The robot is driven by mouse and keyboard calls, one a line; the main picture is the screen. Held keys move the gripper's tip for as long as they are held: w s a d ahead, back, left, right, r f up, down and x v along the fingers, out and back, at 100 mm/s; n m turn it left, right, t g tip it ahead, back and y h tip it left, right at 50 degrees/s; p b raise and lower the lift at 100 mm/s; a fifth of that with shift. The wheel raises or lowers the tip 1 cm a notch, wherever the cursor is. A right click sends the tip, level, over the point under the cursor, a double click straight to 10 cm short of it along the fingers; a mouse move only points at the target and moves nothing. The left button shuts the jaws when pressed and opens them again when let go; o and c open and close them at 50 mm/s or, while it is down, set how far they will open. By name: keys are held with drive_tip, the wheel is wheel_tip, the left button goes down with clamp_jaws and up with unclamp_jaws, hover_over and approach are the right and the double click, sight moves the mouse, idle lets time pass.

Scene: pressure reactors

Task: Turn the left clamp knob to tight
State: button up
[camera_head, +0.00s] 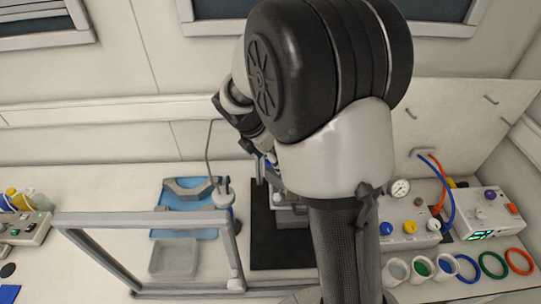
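My arm fills the middle of the camera_head view and hides most of what stands behind it. The dark end of the arm with my gripper (260,150) points down over the back of a black mat (264,250). Its fingers are small and partly hidden, so I cannot tell whether they are open or shut or touch anything. Grey apparatus (288,215) shows in part on the mat, beside my arm. I cannot make out the left clamp knob or its position; it may be hidden by my arm.
A grey frame (140,219) stands at front left, before a blue tray (185,205) and a clear dish (174,258). A control box (408,228) with knobs and a gauge (400,188) is at right, near several cups and coloured rings (492,265). A white box (484,212) stands far right.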

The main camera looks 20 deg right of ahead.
drive_tip(key=c, duration=1)
drive_tip(key=shift+m+g+p, duration=0.3)
drive_tip(key=shift+m+p, duration=0.2)
drive_tip(key=shift+m, duration=0.3)
drive_tip(key=o, duration=1.1)
drive_tip(key=shift+c, duration=0.2)
drive_tip(key=v, duration=1.2)
